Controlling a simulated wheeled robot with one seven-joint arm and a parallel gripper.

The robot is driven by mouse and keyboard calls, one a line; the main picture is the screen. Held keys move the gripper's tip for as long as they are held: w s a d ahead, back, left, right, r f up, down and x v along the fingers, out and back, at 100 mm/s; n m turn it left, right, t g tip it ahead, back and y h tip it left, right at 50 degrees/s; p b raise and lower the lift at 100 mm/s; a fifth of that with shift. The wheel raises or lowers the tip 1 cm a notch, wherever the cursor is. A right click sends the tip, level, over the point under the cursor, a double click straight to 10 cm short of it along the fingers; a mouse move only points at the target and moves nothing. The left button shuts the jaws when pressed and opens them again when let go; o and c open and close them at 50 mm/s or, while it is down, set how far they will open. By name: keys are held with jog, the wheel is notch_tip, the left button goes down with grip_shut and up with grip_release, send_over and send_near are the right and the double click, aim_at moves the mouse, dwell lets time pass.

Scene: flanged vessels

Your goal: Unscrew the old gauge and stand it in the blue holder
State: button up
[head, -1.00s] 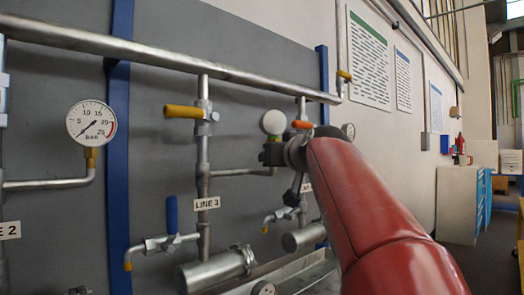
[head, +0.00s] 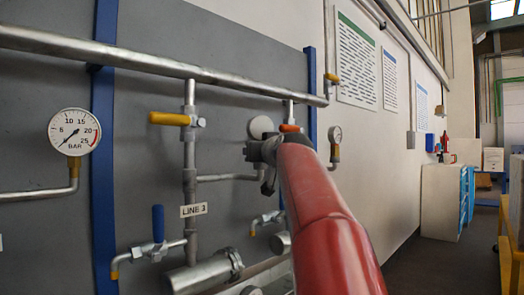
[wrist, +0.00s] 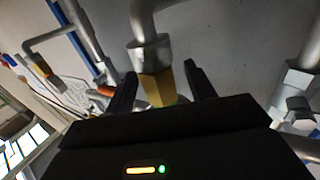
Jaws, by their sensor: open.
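A pale round gauge (head: 262,127) stands at the end of the side pipe on the LINE 3 riser; its dial cannot be read. My gripper (head: 256,152) is at its stem, just below the disc. In the wrist view my gripper (wrist: 162,88) has its two dark fingers apart, on either side of a brass hex fitting (wrist: 157,88) under a grey pipe collar. I cannot tell whether the fingers touch it. The gauge's dial is hidden in the wrist view. I cannot make out the blue holder in either view.
A gauge with a white dial (head: 74,132) is on the left, and a smaller gauge (head: 335,134) is right of my arm. Yellow-handled valve (head: 170,118) and blue-handled valve (head: 158,224) sit on LINE 3. A cabinet (head: 441,200) stands far right; open floor lies before it.

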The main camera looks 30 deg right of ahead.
grip_shut()
jog(key=shift+d+n+y, duration=0.25)
jog(key=shift+n+y, duration=0.25)
jog(key=shift+y, duration=0.3)
jog(key=n+y, duration=0.2)
jog(key=y, duration=0.1)
jog(key=shift+y, duration=0.3)
jog(key=n+y, duration=0.2)
jog(key=y, duration=0.1)
jog(key=shift+a+g, duration=0.2)
jog(key=shift+g, duration=0.1)
grip_release()
jog(key=shift+s, duration=0.1)
